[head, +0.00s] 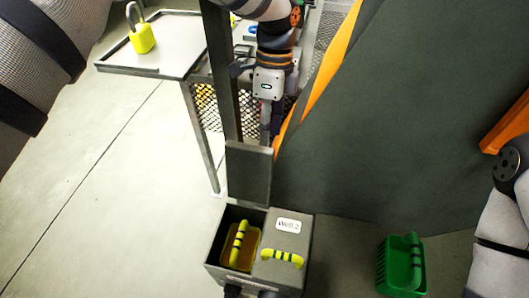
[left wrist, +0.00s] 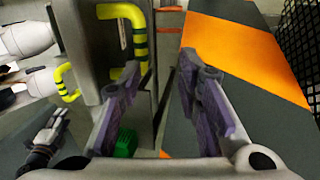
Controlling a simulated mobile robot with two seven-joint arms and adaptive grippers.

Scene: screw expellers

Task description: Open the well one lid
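The grey two-well box (head: 237,277) stands low in the centre of the head view. The left well's lid (head: 248,174) stands upright, and inside the well is a yellow container with a yellow-and-black handle (head: 239,242). The right lid, labelled Well 2 (head: 288,225), is shut and has a similar handle (head: 282,258). My left gripper (head: 267,118) is behind the raised lid, its tips partly hidden. In the left wrist view its purple fingers (left wrist: 166,100) are spread with nothing between them. A yellow-and-black handle (left wrist: 137,25) is just beyond the left finger.
A green basket (head: 401,267) stands right of the box. A yellow padlock (head: 142,38) stands on a pale table (head: 180,50) at upper left. A dark panel with orange edging (head: 400,110) fills the right side. The floor at left is clear.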

